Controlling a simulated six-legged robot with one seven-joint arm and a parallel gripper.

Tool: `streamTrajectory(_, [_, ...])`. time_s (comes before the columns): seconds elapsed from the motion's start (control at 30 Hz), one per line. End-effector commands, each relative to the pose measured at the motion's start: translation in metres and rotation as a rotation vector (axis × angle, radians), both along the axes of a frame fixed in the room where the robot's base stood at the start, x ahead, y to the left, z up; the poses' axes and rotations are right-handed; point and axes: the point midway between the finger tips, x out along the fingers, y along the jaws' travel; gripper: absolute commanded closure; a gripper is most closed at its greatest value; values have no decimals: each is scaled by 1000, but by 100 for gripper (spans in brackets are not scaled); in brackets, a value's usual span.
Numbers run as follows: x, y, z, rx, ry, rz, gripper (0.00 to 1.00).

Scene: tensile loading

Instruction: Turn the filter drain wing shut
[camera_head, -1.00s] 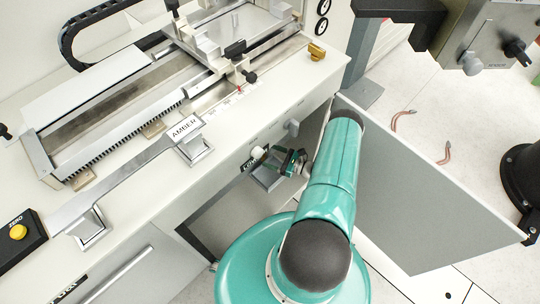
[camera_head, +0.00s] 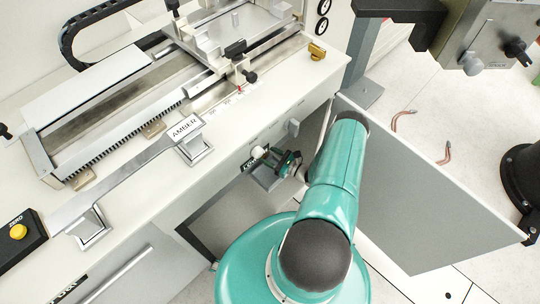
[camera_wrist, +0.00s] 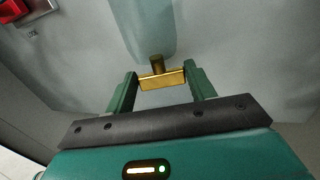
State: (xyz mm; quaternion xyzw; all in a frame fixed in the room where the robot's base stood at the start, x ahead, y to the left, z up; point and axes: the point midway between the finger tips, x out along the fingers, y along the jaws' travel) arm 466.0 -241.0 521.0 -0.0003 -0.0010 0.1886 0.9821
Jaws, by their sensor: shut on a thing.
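The filter drain wing (camera_wrist: 162,78) is a small brass bar on a short stem, in the middle of the wrist view. It hangs under a pale translucent filter bowl (camera_wrist: 143,25). My gripper (camera_wrist: 161,82) has its two green fingers on either end of the wing and is shut on it. The wing lies nearly level across the picture, tilted slightly up to the right. In the head view my gripper (camera_head: 284,163) reaches into the open cabinet below the bench; the wing cannot be made out there.
A red switch (camera_wrist: 12,10) with a plate marked LOCK sits at the wrist view's upper left. The open cabinet door (camera_head: 420,200) stands right of my arm. The bench (camera_head: 265,110) with its test rig is above and left. Two copper-coloured handles (camera_head: 402,117) lie on the floor.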

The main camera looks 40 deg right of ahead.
Motion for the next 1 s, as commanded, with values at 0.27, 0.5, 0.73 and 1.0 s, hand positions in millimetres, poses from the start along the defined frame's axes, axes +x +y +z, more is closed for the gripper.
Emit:
streamTrajectory(0.27, [-2, 5, 0, 4, 1, -229, 68])
streamTrajectory(0.5, [-2, 6, 0, 0, 3, -251, 68])
streamTrajectory(0.73, [-2, 6, 0, 1, 2, -250, 24])
streamTrajectory(1.0, [-2, 6, 0, 1, 2, -249, 24])
